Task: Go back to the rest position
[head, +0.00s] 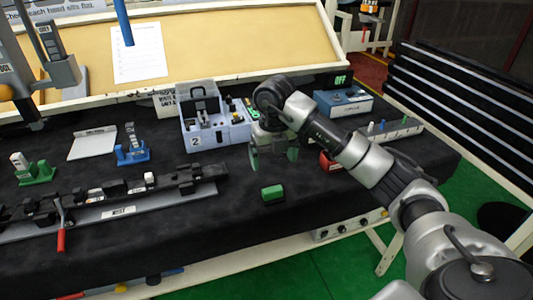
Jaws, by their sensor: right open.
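My right gripper (273,154) is over the black-covered table, with its two fingers pointing down and apart. Nothing shows between the fingers. My right arm comes in from the lower right and arches over the table's right part. A green block (272,193) lies on the cloth below and in front of the gripper, apart from it. My left gripper does not show clearly in the head view.
The black table (240,235) holds a blue-grey divided tray (217,134), a blue box with a green display (346,105), a long clamp fixture with a red handle (120,210) and small green and blue stands. A tan board (230,45) stands behind. Bare cloth lies around the green block.

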